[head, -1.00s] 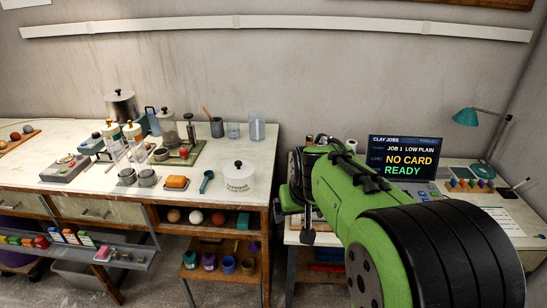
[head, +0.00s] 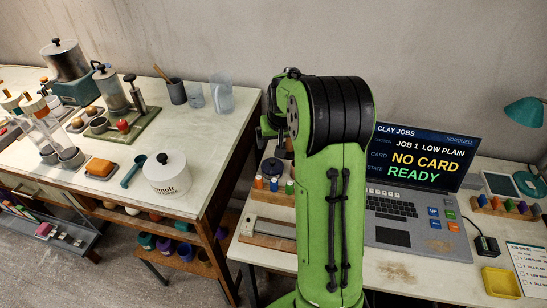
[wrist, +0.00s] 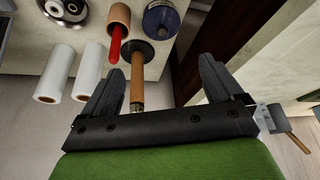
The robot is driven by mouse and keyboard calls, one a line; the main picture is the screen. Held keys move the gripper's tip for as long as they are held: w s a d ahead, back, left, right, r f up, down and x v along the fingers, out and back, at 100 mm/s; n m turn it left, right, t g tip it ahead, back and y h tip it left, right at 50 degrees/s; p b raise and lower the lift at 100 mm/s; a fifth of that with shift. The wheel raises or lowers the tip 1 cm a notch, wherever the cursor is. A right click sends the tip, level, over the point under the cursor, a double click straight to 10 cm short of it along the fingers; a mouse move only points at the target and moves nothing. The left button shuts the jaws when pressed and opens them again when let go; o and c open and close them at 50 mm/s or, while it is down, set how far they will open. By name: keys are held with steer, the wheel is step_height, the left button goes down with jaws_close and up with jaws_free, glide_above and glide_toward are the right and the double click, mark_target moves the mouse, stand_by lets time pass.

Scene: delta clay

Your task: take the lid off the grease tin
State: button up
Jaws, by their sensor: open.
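A white lidded tin (head: 168,175) with a black knob stands upright near the front right corner of the left bench, its lid on. Its printed label is only partly legible, so I cannot confirm it is the grease tin.
The left bench (head: 215,135) holds a blue scoop (head: 133,170), an orange block (head: 100,167) and several vessels. The laptop (head: 410,205) and a yellow tray (head: 502,282) are on the right desk. White rolls (wrist: 88,70) and a red-handled tool (wrist: 115,42) lie near my gripper. A gap separates the benches.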

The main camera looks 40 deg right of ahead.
mark_target(273, 162)
steer(key=b+x, duration=0.1)
steer(key=x, duration=0.4)
steer(key=b+x, duration=0.1)
steer(key=x, duration=0.4)
steer(key=b+x, duration=0.2)
steer(key=x, duration=0.3)
steer(key=shift+a+f, duration=0.25)
steer(key=shift+a, duration=0.15)
steer(key=shift+s+r, duration=0.1)
steer(key=c, duration=0.8)
